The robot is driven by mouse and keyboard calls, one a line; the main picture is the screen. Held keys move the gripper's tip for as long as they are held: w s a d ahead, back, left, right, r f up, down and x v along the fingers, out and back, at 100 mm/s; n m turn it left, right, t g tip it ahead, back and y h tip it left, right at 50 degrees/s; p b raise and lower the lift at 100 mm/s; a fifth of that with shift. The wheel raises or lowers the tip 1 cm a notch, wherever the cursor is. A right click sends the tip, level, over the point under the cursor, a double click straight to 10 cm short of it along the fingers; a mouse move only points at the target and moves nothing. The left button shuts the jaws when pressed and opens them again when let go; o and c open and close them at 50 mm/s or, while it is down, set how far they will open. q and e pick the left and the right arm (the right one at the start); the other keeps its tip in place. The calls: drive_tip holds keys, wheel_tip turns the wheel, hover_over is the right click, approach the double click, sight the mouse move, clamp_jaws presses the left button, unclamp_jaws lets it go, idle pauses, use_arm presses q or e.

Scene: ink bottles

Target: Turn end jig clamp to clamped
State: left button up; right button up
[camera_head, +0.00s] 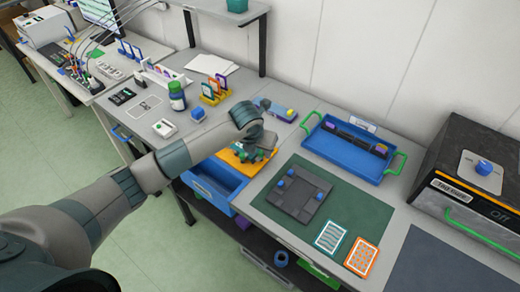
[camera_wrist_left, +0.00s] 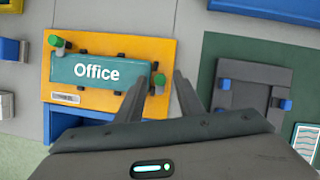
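The orange jig board (camera_wrist_left: 110,45) lies on the bench holding a teal plate marked "Office" (camera_wrist_left: 75,70). My left gripper (camera_wrist_left: 159,76) is open above the board's right edge. In the head view my left wrist and gripper cover much of the orange board (camera_head: 232,160). My right gripper is not in view.
An open blue drawer (camera_head: 215,181) sits below the jig. A green mat (camera_head: 345,205) with a dark grey fixture (camera_head: 300,195) is to the right. A blue tray with green handles (camera_head: 340,160) lies behind. A black oven-like box (camera_head: 470,165) stands far right.

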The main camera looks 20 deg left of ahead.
use_arm(q)
clamp_jaws()
